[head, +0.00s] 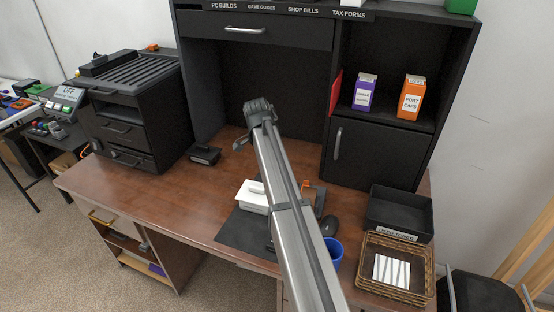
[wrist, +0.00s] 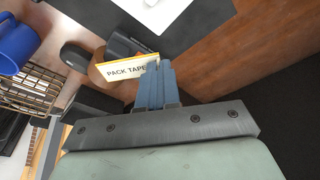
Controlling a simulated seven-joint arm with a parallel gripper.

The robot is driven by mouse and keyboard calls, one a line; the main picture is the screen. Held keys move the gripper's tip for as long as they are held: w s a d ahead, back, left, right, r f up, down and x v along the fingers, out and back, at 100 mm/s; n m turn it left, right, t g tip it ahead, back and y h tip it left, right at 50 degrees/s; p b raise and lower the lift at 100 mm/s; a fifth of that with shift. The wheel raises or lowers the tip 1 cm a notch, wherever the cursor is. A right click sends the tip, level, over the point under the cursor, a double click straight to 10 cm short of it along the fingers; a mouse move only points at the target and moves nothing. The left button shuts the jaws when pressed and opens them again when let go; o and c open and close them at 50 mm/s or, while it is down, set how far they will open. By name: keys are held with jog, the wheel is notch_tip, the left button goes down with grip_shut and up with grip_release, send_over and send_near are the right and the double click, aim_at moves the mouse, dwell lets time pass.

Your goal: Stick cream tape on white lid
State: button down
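The white lid (head: 254,196) tops a small white box on the dark mat, left of my arm in the head view. A white surface, probably the same box, shows at the top of the wrist view (wrist: 152,10). My gripper (wrist: 157,72) points at the desk, its blue fingers close together with no clear gap and nothing seen between them. The fingertips overlap a "PACK TAPE" label (wrist: 128,69) in view; contact cannot be told. A brownish rounded object (wrist: 97,68) is beside the label. I cannot identify the cream tape.
A black mouse (head: 329,228) and blue cup (head: 333,252) stand right of my arm. A wicker basket (head: 368,285) holds a striped white card (head: 391,271); a black tray (head: 399,214) is behind it. The left desk top (head: 150,200) is clear.

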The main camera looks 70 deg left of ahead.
aim_at(264, 200)
jog(key=s+d+m+g+h, duration=0.1)
jog(key=m, duration=0.8)
jog(key=s+d+m+g, duration=0.1)
jog(key=s+m+g, duration=0.1)
jog(key=m, duration=0.8)
jog(key=s+d+m+g+h, duration=0.1)
jog(key=m, duration=0.8)
jog(key=shift+s+d+r+g+h, duration=0.15)
jog(key=shift+s+r+g+h, duration=0.05)
jog(key=shift+r+g+h, duration=0.1)
jog(key=shift+f, duration=0.1)
jog(key=shift+w+a+f+x, duration=0.1)
jog(key=shift+w+a+x, duration=0.15)
jog(key=shift+x, duration=1.2)
jog(key=shift+w+a+f+x, duration=0.1)
jog(key=shift+w+a+x, duration=0.15)
jog(key=shift+x, duration=1.2)
jog(key=shift+w+a+f+x, duration=0.1)
jog(key=shift+w+a+x, duration=0.15)
jog(key=shift+x, duration=1.25)
jog(key=shift+f, duration=0.4)
